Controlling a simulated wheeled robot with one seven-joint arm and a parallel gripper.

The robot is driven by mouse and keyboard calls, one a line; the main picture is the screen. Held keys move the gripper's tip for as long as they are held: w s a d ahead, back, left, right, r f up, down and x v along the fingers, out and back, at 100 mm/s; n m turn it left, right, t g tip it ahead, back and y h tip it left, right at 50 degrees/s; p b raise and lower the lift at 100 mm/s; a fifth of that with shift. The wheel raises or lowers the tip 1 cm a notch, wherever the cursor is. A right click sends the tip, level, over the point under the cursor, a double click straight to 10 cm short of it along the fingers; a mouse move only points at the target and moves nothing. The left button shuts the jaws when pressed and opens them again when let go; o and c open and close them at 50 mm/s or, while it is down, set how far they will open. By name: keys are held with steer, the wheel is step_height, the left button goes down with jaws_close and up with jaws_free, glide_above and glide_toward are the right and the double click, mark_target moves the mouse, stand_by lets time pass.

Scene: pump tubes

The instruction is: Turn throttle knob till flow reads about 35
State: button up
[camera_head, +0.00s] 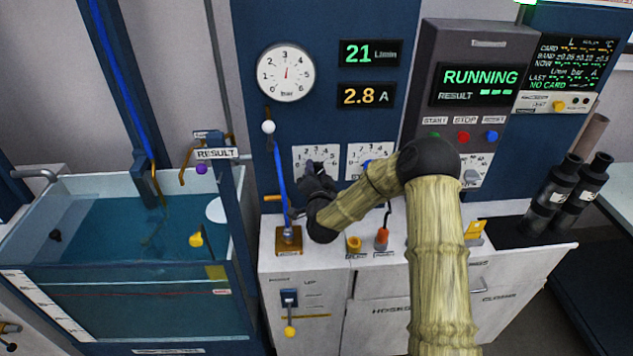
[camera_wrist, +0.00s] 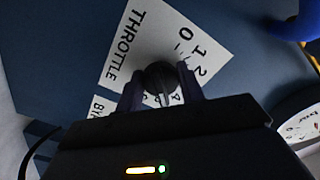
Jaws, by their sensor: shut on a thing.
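The throttle knob (camera_wrist: 160,80) is a dark round knob with a pale pointer line, on a white dial plate marked THROTTLE (camera_wrist: 118,55) in the wrist view. My gripper (camera_wrist: 160,92) is shut on it, one finger on each side. In the head view my gripper (camera_head: 316,178) reaches the left dial plate (camera_head: 303,154) and covers most of the knob. The flow display (camera_head: 370,53) reads 21 L/min in green. The knob's exact setting is hard to read, as the fingers hide part of the scale.
A second dial (camera_head: 366,158) sits just right of the throttle. The amp display (camera_head: 366,96) reads 2.8 A, and a round pressure gauge (camera_head: 286,73) hangs above. The control box screen (camera_head: 480,78) says RUNNING. A blue tube (camera_head: 280,175) runs close to the left of my gripper.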

steer(key=shift+m+b, duration=0.85)
steer(key=shift+m, duration=0.25)
steer(key=o, duration=1)
steer(key=shift+s, duration=0.1)
steer(key=s+b, duration=0.1)
steer(key=s, duration=0.4)
steer(key=s+b, duration=0.1)
steer(key=s, duration=0.5)
steer(key=s+b, duration=0.2)
steer(key=s, duration=0.4)
steer(key=shift+s+d, duration=0.1)
steer(key=shift+d, duration=0.2)
